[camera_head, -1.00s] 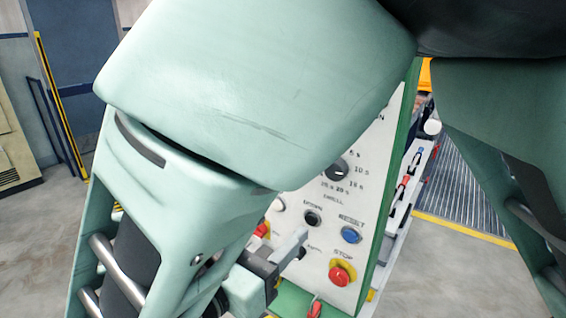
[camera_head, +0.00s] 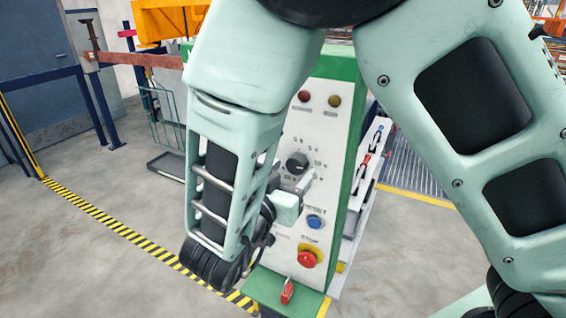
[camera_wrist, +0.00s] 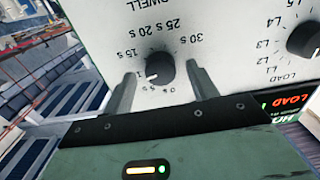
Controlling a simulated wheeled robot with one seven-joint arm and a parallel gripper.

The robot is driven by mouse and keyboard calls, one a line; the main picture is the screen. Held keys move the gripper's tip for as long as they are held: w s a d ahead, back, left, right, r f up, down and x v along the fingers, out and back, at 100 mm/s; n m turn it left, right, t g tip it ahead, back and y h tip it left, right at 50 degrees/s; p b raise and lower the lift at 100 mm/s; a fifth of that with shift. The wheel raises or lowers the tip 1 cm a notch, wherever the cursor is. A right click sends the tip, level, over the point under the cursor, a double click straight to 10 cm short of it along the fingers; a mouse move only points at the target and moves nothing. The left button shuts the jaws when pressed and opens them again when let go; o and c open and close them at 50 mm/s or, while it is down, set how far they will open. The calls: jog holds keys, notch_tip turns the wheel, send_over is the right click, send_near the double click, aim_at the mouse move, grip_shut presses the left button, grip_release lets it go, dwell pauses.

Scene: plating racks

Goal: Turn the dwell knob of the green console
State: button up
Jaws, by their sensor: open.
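The green console (camera_head: 346,150) has a white sloping panel and stands behind my arm in the head view. Its dwell knob (camera_head: 297,163) is round and black. In the wrist view the dwell knob (camera_wrist: 160,68) shows upside down, with a white pointer mark and a scale in seconds around it. My gripper (camera_wrist: 160,78) is open, with one finger to each side of the knob and visible gaps between. It also shows in the head view (camera_head: 299,182), just below the knob. Whether the fingertips reach the panel cannot be told.
Two lamps (camera_head: 319,98) sit above. In the wrist view another black knob (camera_wrist: 305,40) and a red-lit display (camera_wrist: 290,100) are at the right.

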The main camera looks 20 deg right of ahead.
jog(key=shift+w+d, duration=0.3)
jog(key=shift+d, duration=0.05)
jog(key=c, duration=1)
jog(key=shift+f, duration=0.1)
jog(key=m+b, duration=0.4)
jog(key=b, duration=0.1)
jog(key=shift+f, duration=0.2)
jog(key=m+b, duration=0.2)
jog(key=b, duration=0.1)
jog(key=shift+r+m, duration=0.1)
jog(key=shift+m, duration=0.3)
jog(key=shift+m+b, duration=0.3)
jog(key=shift+b, duration=0.3)
jog(key=shift+a+r+m, duration=0.1)
jog(key=shift+r+m, duration=0.1)
jog(key=shift+m, duration=0.1)
